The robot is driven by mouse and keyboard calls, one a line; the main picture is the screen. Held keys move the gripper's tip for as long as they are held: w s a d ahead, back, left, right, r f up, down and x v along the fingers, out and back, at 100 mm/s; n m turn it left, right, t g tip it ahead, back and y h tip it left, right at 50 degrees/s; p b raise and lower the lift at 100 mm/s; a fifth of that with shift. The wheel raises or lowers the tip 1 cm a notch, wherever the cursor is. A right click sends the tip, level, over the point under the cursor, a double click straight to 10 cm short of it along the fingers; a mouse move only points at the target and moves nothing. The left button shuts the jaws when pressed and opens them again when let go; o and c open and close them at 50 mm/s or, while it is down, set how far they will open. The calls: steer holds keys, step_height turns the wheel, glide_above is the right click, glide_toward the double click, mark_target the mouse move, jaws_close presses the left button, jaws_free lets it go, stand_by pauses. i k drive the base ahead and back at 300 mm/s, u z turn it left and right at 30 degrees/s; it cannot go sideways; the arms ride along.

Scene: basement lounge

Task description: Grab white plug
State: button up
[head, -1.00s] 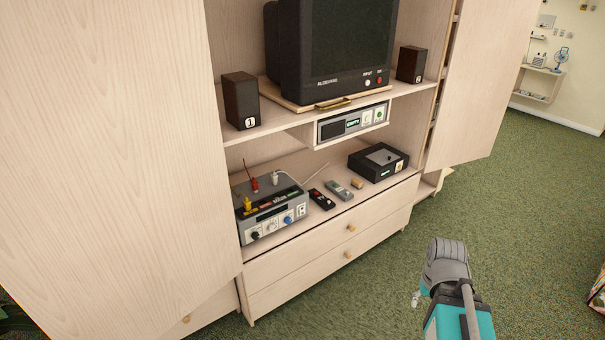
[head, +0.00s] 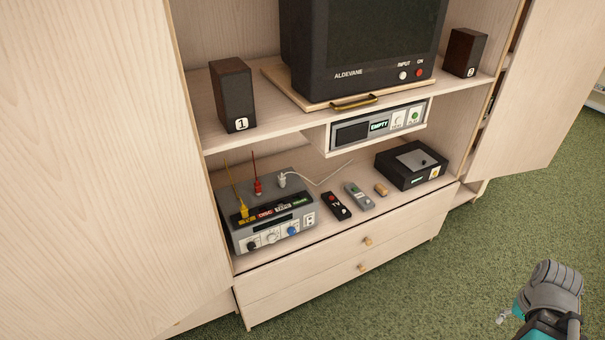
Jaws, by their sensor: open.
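The white plug (head: 282,180) stands at the top right of a grey switch box (head: 272,222) on the lower shelf of the cabinet. A pale cable runs from it to the right along the shelf. A red plug (head: 258,187) and a yellow plug (head: 243,212) stand on the same box to its left. My gripper (head: 502,318) shows only in small part at the lower right, over the carpet, open and well apart from the plug. Most of its fingers are hidden behind my arm.
Two remotes (head: 336,205), a small tan block (head: 381,189) and a black box (head: 411,163) lie right of the switch box. A deck (head: 352,133) hangs under the upper shelf. Cabinet doors stand open on both sides. The carpet in front is clear.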

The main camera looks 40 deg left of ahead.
mark_target(282, 179)
steer(key=u, duration=0.1)
steer(key=i, duration=0.75)
steer(key=u, duration=0.95)
steer(key=i, duration=0.7)
steer(key=u, duration=0.5)
steer(key=k, duration=0.9)
steer(key=u, duration=0.1)
steer(key=i, duration=0.3)
steer(key=u, duration=0.05)
